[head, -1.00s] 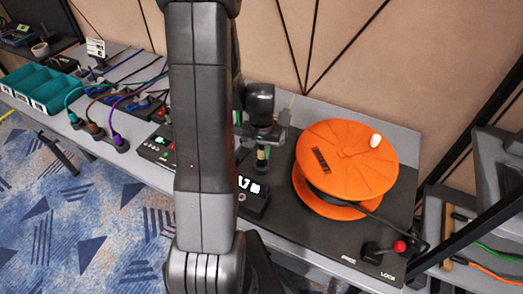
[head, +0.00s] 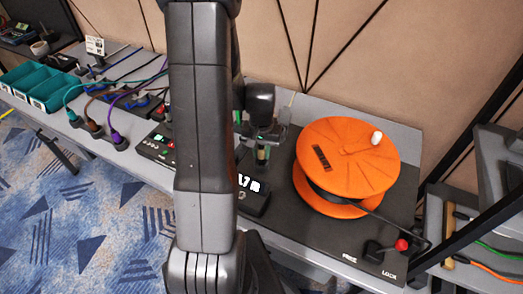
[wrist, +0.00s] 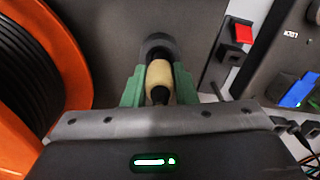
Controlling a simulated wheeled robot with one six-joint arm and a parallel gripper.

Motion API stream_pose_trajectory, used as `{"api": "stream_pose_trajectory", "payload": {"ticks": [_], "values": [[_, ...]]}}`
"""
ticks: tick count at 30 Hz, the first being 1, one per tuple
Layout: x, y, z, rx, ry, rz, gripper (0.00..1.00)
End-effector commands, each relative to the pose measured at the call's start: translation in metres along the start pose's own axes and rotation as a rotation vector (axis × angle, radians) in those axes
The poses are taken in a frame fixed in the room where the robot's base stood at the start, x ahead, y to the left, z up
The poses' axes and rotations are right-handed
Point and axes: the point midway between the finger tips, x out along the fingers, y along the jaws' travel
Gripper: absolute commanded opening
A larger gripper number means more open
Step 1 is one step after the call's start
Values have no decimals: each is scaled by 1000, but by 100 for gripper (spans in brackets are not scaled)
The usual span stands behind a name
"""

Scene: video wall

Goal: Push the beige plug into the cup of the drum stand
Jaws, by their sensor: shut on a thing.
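The beige plug (wrist: 160,76) is between the green fingers of my gripper (wrist: 159,88), which is shut on it. In the wrist view its far end meets or overlaps the dark round cup (wrist: 157,43); I cannot tell whether it touches or how deep it sits. In the head view the plug (head: 262,153) hangs upright below my gripper (head: 262,142), just left of the orange drum (head: 347,160). The dark drum stand (head: 330,232) lies under the drum. The cup is hidden in the head view.
A black box with a lit display (head: 252,196) stands in front of the plug. A red-knobbed lever (head: 400,245) is at the stand's front right. A panel with lit buttons (head: 157,150) and teal bins (head: 45,90) are to the left.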

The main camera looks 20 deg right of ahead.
Motion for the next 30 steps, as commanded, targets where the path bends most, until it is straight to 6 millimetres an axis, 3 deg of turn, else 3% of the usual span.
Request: {"api": "stream_pose_trajectory", "payload": {"ticks": [30], "values": [[12, 0, 0, 0, 0, 0, 2]]}}
